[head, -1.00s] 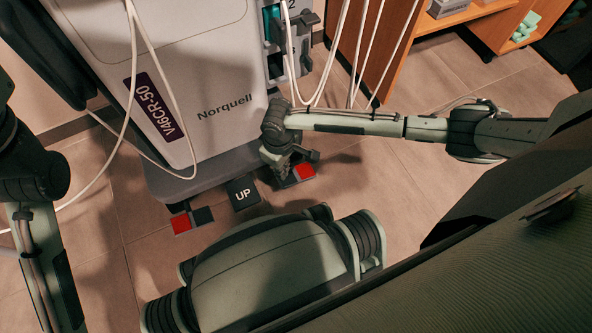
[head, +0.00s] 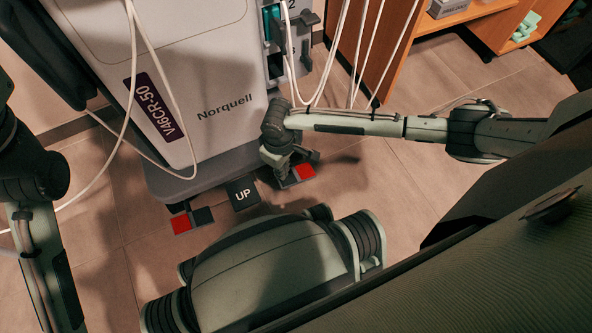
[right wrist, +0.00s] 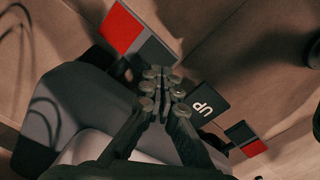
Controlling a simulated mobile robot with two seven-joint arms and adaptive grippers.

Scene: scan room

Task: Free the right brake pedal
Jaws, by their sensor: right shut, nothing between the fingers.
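The right brake pedal is a flat pad at the base of the Norquell machine, half red (head: 305,171) and half dark grey. In the right wrist view its red half (right wrist: 121,28) and grey half (right wrist: 156,53) show near the fingertips. My right gripper (head: 283,176) points down over the grey half and partly hides it in the head view. Its fingers (right wrist: 163,82) are shut together and empty, right at the grey half's edge; whether they touch it I cannot tell. My left arm shows at the left edge, its gripper out of view.
The black UP pedal (head: 241,194) lies just left of the right pedal. Another red-and-grey pedal (head: 182,223) lies farther left. The Norquell machine (head: 200,100) stands behind them. White cables hang in front of it. An orange shelf (head: 470,12) stands at the back right; floor right of the pedals is clear.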

